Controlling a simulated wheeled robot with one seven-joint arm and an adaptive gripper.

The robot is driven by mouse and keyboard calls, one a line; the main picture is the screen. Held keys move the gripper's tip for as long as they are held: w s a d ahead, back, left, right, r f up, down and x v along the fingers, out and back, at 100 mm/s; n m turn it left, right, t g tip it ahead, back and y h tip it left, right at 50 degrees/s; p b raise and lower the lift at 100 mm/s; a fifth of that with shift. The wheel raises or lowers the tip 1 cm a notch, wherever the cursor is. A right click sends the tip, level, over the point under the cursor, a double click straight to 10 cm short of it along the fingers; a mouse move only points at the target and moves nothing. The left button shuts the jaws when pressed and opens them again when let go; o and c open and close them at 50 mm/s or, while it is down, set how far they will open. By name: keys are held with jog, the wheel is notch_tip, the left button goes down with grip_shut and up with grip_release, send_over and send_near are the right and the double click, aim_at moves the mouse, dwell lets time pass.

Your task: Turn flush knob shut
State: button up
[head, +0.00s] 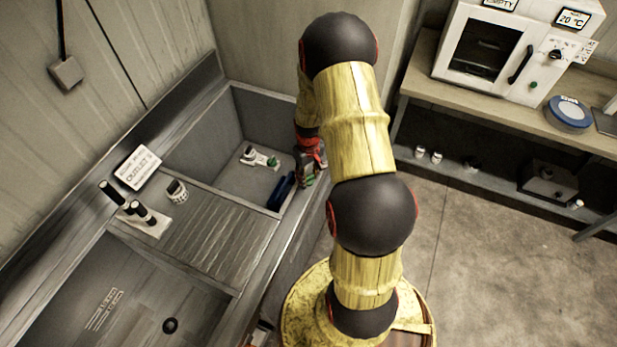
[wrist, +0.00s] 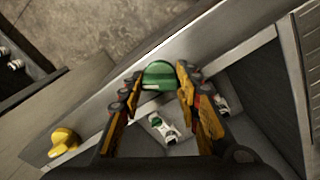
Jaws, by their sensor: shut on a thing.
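A green knob (wrist: 158,75) with a pale mark on its face sits on the light front rim of the sink unit in the wrist view. My gripper (wrist: 156,88) has one yellow-and-black finger on each side of it and is shut on it. In the head view my gripper (head: 309,172) is at the right rim of the basin, partly hidden by my arm. A yellow knob (wrist: 64,141) sits on the same rim, apart from my gripper. I cannot read a label on either knob.
In the basin (head: 226,178) lie a white fitting with a green part (head: 260,159) and a dark blue object (head: 281,191). A ribbed drainboard (head: 215,240) and a sign marked OUTLET (head: 138,167) are to the left. A bench with a white oven (head: 500,50) stands right.

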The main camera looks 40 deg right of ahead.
aim_at(309, 176)
jog(key=m, duration=0.5)
jog(key=shift+m+b, duration=0.3)
jog(key=shift+b, duration=0.05)
jog(key=m, duration=0.5)
jog(key=shift+m+b, duration=0.3)
jog(key=o, duration=1.1)
jog(key=shift+o, duration=0.3)
jog(key=shift+r, duration=0.1)
notch_tip(309, 176, up, 12)
dwell(0.3)
